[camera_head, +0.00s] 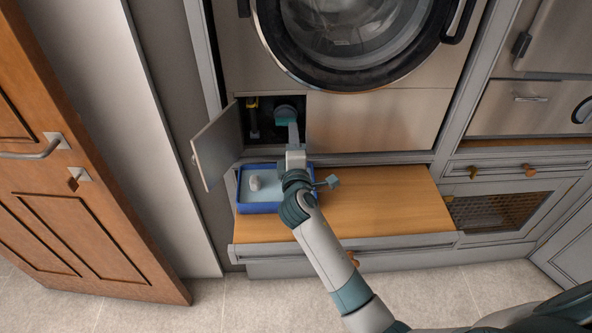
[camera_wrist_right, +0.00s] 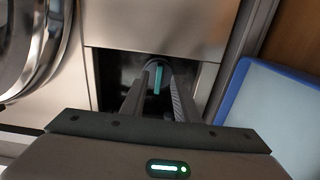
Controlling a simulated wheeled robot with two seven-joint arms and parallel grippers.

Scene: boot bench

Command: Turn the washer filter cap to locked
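The washer filter cap (camera_head: 286,112) is a round dark cap with a teal grip bar, inside the open compartment at the washer's lower left. In the right wrist view the cap (camera_wrist_right: 158,78) shows its bar standing nearly upright in the picture. My right gripper (camera_head: 291,134) reaches into the compartment in front of the cap. In the right wrist view its two fingers (camera_wrist_right: 159,92) stand apart, one on each side of the bar, with a narrow gap visible. Contact cannot be made out. My left gripper is in neither view.
The compartment's small door (camera_head: 216,147) hangs open to the left. A blue-rimmed tray (camera_head: 259,208) with a pale object (camera_head: 255,183) stands on the wooden bench (camera_head: 385,205) below. A yellow-topped part (camera_head: 252,104) is left of the cap. The bench's right side is clear.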

